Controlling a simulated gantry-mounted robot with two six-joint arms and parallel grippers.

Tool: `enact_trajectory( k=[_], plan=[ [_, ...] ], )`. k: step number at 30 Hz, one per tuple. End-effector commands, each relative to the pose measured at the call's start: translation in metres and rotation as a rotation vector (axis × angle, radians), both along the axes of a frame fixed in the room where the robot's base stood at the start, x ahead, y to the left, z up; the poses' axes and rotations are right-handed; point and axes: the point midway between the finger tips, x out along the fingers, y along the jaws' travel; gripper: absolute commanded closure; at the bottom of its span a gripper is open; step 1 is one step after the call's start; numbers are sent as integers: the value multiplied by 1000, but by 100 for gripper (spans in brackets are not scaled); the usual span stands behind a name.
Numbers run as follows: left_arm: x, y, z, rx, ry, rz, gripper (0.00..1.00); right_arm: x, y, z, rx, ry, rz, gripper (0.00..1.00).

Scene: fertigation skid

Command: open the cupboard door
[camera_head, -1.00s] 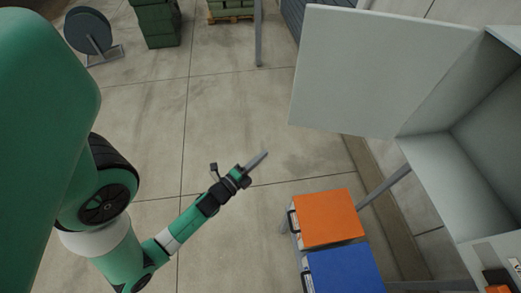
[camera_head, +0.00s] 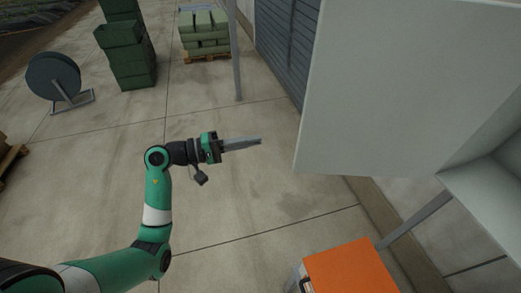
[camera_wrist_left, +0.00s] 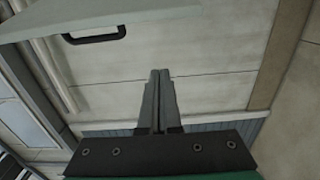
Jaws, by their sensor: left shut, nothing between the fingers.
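The cupboard door (camera_head: 400,85) is a large pale grey panel, standing swung well out from the cupboard (camera_head: 490,200) at the right of the head view. Part of the cupboard's inside shows beside it. In the left wrist view the door (camera_wrist_left: 150,12) crosses the top left, with a black bar handle (camera_wrist_left: 97,36) near its lower edge. My left gripper (camera_head: 258,141) is shut and empty, a little left of the door's free edge and apart from it. Its closed fingers also show in the wrist view (camera_wrist_left: 159,76), below and right of the handle. My right gripper is not in view.
An orange-topped case (camera_head: 350,268) stands low below the cupboard. A grey post (camera_head: 235,55), stacked green crates (camera_head: 126,50), a loaded pallet (camera_head: 205,38) and a hose reel (camera_head: 54,80) stand at the back. The concrete floor around my left arm is clear.

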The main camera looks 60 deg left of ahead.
Motion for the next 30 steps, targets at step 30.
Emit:
enact_trajectory(
  k=[30],
  plan=[
    [78, -49, 1, 1, -9, 6, 100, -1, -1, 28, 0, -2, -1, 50]
  ],
)
